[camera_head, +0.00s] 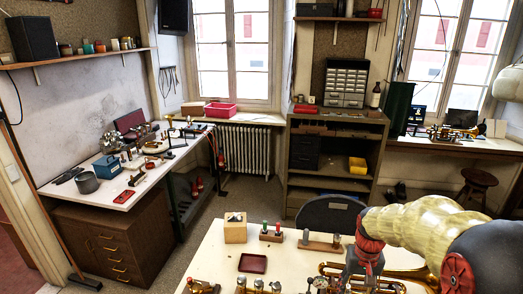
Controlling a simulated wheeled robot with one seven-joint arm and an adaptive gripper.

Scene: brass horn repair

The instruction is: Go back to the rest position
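My arm comes in from the right edge, with a yellow-covered link and dark, red-capped joints. It bends down over the white table (225,262) in the foreground. My gripper (364,272) points down at the arm's end, low over the table beside brass horn parts (405,276). Its fingertips are small and partly merged with the things behind them. I cannot tell whether it is open or shut, or whether it touches anything.
On the table stand a wooden block (235,229), a holder with red and green-topped tools (271,234), a dark red tray (253,263) and several metal parts along the front edge. A dark chair (330,213) stands behind. Floor shows left of the table.

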